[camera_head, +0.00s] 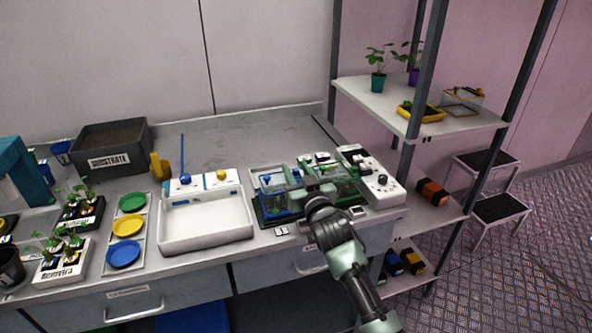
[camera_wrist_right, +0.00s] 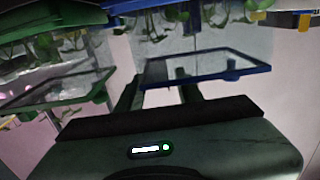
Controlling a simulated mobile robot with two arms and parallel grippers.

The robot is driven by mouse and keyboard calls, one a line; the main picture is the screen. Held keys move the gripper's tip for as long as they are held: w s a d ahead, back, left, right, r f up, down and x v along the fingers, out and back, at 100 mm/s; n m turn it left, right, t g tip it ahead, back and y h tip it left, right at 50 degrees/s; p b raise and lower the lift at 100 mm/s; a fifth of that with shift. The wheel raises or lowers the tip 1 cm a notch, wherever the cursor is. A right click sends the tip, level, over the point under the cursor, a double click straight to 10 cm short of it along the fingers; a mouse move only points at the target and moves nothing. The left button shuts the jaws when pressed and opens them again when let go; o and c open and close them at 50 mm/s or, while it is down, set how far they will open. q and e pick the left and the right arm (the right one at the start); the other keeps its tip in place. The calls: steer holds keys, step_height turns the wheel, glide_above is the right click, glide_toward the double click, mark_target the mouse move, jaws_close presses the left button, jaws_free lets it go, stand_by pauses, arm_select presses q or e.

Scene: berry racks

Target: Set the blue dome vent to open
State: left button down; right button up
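The blue dome (camera_head: 271,207) is a clear box with a blue rim, standing on the dark tray at the right part of the bench. In the right wrist view its blue-framed top (camera_wrist_right: 205,70) lies just beyond my fingers, with a small blue knob (camera_wrist_right: 232,64) on it. I cannot tell whether its vent is open or shut. My right gripper (camera_head: 293,187) is above the dome; in the wrist view its two fingers (camera_wrist_right: 157,95) are apart with nothing visible between them. My left gripper is not in view.
A green-rimmed dome (camera_head: 347,187) stands to the right, and its top (camera_wrist_right: 60,102) shows in the wrist view. A white basin (camera_head: 205,222) stands to the left, with colored discs (camera_head: 127,225) beyond.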

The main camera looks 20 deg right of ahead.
steer(key=s, duration=0.7)
steer(key=shift+b, duration=0.3)
steer(key=shift+s+d, duration=0.1)
